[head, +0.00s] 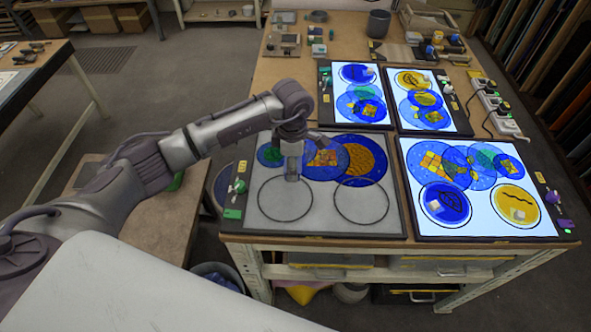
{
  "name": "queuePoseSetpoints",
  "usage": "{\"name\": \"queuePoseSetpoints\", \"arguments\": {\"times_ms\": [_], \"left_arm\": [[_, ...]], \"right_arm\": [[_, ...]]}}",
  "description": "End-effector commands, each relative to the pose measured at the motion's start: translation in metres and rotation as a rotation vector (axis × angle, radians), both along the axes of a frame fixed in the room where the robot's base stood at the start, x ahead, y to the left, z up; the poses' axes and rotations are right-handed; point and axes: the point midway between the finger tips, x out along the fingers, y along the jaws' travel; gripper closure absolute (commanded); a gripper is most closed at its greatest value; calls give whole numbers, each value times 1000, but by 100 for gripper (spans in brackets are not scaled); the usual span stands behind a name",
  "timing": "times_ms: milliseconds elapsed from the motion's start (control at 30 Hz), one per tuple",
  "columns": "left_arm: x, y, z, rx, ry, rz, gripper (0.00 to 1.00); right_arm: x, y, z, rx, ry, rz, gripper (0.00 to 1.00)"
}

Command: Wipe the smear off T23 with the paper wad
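My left gripper (292,177) points down over the unlit grey panel (325,222) at the front left of the workbench. It is beside the overlapping blue glass discs there; whether its fingers hold anything cannot be told at this size. Small whitish lumps that may be paper wads lie on the blue disc (445,203) and the yellow disc (516,205) of the lit front right panel (399,160). I cannot read a T23 label or make out which disc has the smear. My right gripper is not in view.
Two more lit panels with glass discs (352,107) (424,99) stand behind. A power strip (497,112) lies along the right side. A dark pot (379,23) and tools stand at the back. Two empty drawn circles (285,200) (361,202) mark the grey panel's front.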

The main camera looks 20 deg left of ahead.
Motion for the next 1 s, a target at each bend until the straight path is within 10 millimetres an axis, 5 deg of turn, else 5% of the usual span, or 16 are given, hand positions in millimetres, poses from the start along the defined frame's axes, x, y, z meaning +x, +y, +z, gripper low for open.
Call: {"name": "queuePoseSetpoints", "arguments": {"times_ms": [300, 1000], "left_arm": [[5, 8, 27, 0, -1, 6, 77], [1, 7, 30, 0, -2, -71, 77]], "right_arm": [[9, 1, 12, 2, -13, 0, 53], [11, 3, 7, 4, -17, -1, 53]]}}
